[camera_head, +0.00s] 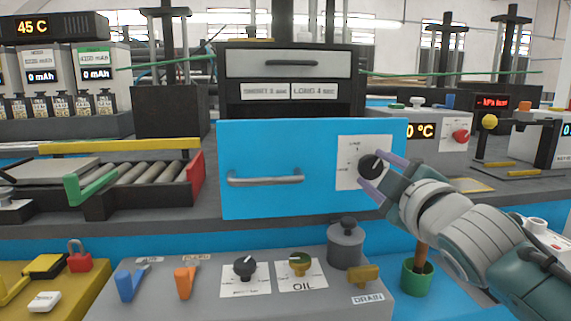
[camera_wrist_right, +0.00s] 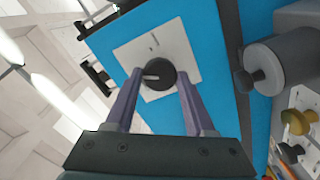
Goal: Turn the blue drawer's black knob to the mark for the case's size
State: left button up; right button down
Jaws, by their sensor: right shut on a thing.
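The blue drawer (camera_head: 270,155) has a closed-looking front with a grey bar handle (camera_head: 265,177). The black knob (camera_head: 370,166) sits on a white plate (camera_head: 348,150) with marks at the drawer's right side. The marks' lettering is too small to read surely. My right gripper (camera_head: 374,172) has its purple fingers on either side of the knob, shut on it. In the right wrist view the knob (camera_wrist_right: 158,74) is between the fingertips, with a light pointer line toward the left. The case is not clearly identifiable. My left gripper is not in view.
Below is a grey panel (camera_head: 225,300) with levers, knobs and a grey cylinder (camera_head: 345,245). A roller conveyor (camera_head: 140,180) stands left. A green pot (camera_head: 417,278) is under my right arm.

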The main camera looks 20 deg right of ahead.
jog(key=m+p, duration=0.2)
jog(key=m, duration=0.4)
jog(key=shift+r+m, duration=0.1)
jog(key=shift+m, duration=0.2)
jog(key=m+p, duration=0.1)
jog(key=m, duration=0.2)
jog(key=shift+m, duration=0.4)
jog(key=shift+m+p, duration=0.35)
jog(key=shift+m, duration=0.45)
jog(key=shift+c, duration=1.2)
grip_release()
